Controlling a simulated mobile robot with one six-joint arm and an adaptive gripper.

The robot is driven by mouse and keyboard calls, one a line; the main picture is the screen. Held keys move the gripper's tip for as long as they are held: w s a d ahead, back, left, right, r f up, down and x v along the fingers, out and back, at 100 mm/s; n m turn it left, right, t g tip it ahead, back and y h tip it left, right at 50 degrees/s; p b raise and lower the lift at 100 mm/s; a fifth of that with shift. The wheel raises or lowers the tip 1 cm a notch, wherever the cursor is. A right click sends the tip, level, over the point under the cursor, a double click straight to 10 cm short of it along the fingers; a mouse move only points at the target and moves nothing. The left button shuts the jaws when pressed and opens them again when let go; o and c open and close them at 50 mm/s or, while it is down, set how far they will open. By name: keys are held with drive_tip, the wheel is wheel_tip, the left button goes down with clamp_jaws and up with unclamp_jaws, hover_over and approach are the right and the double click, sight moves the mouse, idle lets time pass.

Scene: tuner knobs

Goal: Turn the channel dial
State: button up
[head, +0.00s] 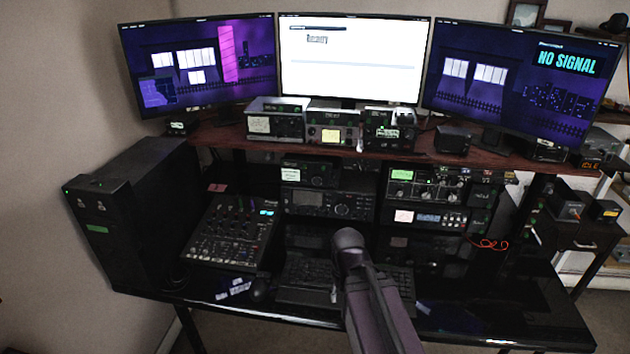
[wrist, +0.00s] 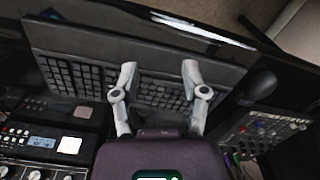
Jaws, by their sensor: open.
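My gripper (wrist: 159,74) is open and empty in the wrist view, its two pale fingers apart over the black keyboard (wrist: 85,75). In the head view my dark arm reaches up from the bottom over the keyboard, and its end largely hides the gripper. A radio (head: 328,203) with a round knob stands at the middle back of the desk. To its right is a unit (head: 428,187) with several knobs and a green display. No label shows which knob is the channel dial. The gripper is apart from all these knobs.
A black case (head: 125,205) stands far left. The shelf (head: 205,135) above the radios carries small boxes and three monitors. A red cable (head: 488,243) hangs right. The desk's right front is mostly clear.

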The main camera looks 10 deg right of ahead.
drive_tip(key=o, duration=0.5)
drive_tip(key=shift+w, duration=0.1)
drive_tip(key=w+d+n+t+h+b, duration=0.3)
drive_tip(key=w+t+h, duration=0.1)
drive_tip(key=w, duration=0.5)
drive_tip(key=w+d+n+t+h+b, duration=0.3)
drive_tip(key=w+d+n, duration=0.1)
drive_tip(key=w, duration=0.4)
drive_tip(key=w+a+r+n+t+b, duration=0.3)
drive_tip(key=w+a+n+t, duration=0.2)
drive_tip(key=w+n, duration=0.2)
drive_tip(key=w+a+r+n+t+y+b, duration=0.1)
drive_tip(key=w+a+r+n+t+b, duration=0.1)
drive_tip(key=w+a+n+t, duration=0.3)
drive_tip(key=w+r+n, duration=0.1)
drive_tip(key=w+n, duration=0.1)
drive_tip(key=w, duration=0.1)
drive_tip(key=shift+a+r+n+b, duration=0.3)
drive_tip(key=shift+r+n+b, duration=0.1)
